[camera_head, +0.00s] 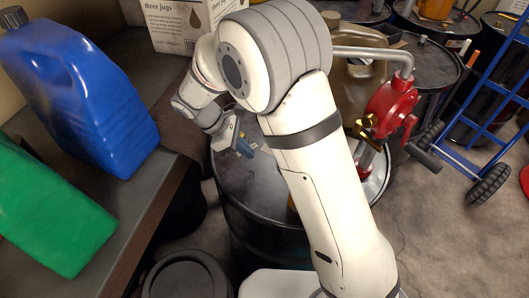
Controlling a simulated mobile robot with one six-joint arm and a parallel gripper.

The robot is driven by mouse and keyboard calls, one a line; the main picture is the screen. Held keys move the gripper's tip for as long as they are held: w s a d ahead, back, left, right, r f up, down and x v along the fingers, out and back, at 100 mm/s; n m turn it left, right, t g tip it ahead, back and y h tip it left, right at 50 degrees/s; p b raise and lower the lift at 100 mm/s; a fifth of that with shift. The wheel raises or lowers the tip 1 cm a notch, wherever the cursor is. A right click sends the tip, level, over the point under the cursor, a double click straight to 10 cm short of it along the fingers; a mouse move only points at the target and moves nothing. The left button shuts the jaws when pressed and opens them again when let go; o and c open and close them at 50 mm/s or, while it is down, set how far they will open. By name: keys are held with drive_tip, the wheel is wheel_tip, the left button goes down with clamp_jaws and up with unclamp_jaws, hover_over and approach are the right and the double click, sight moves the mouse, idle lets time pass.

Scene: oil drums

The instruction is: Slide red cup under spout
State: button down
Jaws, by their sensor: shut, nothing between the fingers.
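A red pump (391,108) stands at the right of that drum. Its grey pipe (372,53) bends over at the top and runs left until my arm covers it. The end of the spout cannot be seen. I cannot make out a red cup. My white arm crosses the middle of the view and hides much of the drum top.
A blue jug (80,90) and a green jug (50,210) are on the dark bench (150,185) at left, with a cardboard box (185,22) behind. A black lidded bin (187,278) is at front. More drums stand behind. A blue hand truck (490,105) is at right.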

drive_tip(key=shift+a, duration=0.6)
drive_tip(key=c, duration=2)
unclamp_jaws()
drive_tip(key=shift+c, duration=0.2)
drive_tip(key=shift+o, duration=0.7)
drive_tip(key=shift+w+d+r+n, duration=0.15)
drive_tip(key=shift+w+d+n, duration=0.15)
drive_tip(key=o, duration=0.5)
drive_tip(key=w+d+n+t+y+p, duration=0.2)
drive_tip(key=w+d+n+y+p, duration=0.1)
drive_tip(key=w+d+n+p, duration=0.2)
drive_tip(key=d+r+n, duration=0.1)
drive_tip(key=d+n, duration=0.1)
drive_tip(key=d, duration=0.1)
drive_tip(key=shift+w+n+t, duration=0.25)
drive_tip(key=shift+n+t, duration=0.05)
drive_tip(key=shift+n, duration=0.1)
drive_tip(key=shift+w+d+f+n+y, duration=0.15)
drive_tip(key=shift+w+d+n+y, duration=0.15)
drive_tip(key=shift+d+n, duration=0.25)
drive_tip(key=shift+a, duration=0.1)
